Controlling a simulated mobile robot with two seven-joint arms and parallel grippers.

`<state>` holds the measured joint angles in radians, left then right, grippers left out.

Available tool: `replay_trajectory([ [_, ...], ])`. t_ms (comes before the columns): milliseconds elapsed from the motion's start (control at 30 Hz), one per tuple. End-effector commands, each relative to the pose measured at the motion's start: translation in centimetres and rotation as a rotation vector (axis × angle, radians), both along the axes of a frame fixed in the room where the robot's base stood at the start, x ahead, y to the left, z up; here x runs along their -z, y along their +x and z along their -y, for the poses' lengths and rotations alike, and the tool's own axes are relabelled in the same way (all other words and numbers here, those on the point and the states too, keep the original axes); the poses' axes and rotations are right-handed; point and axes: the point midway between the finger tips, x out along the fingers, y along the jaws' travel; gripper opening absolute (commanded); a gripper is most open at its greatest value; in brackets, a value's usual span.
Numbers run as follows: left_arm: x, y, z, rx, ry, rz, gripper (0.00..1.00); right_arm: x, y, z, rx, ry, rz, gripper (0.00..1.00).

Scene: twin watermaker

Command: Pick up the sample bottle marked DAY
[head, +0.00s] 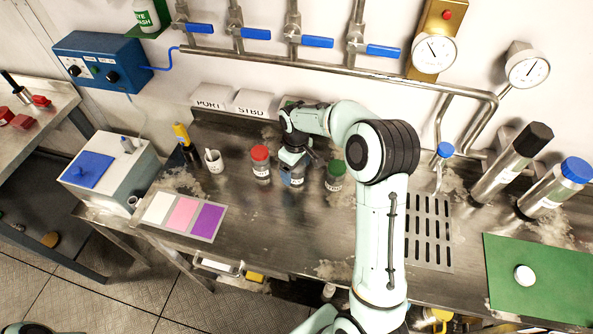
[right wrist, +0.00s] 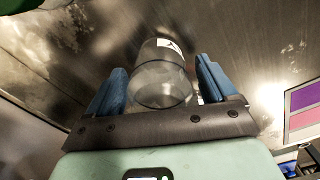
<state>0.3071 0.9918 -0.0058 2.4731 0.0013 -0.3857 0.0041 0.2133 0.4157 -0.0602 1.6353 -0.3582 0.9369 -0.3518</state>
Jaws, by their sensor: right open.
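My right gripper (head: 293,172) is over the middle of the steel bench, pointing down at a clear sample bottle (head: 297,182). In the right wrist view the bottle (right wrist: 163,80) stands between the two blue fingers of the open gripper (right wrist: 160,72), with gaps on both sides. Part of a white label with a dark mark shows on it, but I cannot read the word. A red-capped bottle (head: 261,165) stands to its left and a green-capped bottle (head: 335,177) to its right. Their label words are also too small to read. My left gripper is not seen.
A white cup (head: 214,161) and a yellow-topped tool (head: 183,140) stand further left. A colour card (head: 184,215) lies at the front left. A slotted drain (head: 430,235) and a green mat (head: 540,280) are to the right. Valves with blue handles line the wall behind.

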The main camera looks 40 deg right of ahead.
Motion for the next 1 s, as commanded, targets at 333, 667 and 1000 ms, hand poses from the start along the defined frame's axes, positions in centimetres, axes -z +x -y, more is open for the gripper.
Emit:
replay_trajectory([
  [333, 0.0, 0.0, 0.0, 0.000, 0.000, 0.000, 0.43, 0.0, 0.0, 0.0, 0.000, 0.000, 0.000, 0.29],
  [667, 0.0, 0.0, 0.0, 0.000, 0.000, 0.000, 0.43, -0.3, 0.0, 0.0, 0.000, 0.000, 0.000, 0.29],
  [1000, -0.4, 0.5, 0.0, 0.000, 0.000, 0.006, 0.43, -5.2, 0.2, 0.0, 0.000, -0.001, 0.007, 0.29],
])
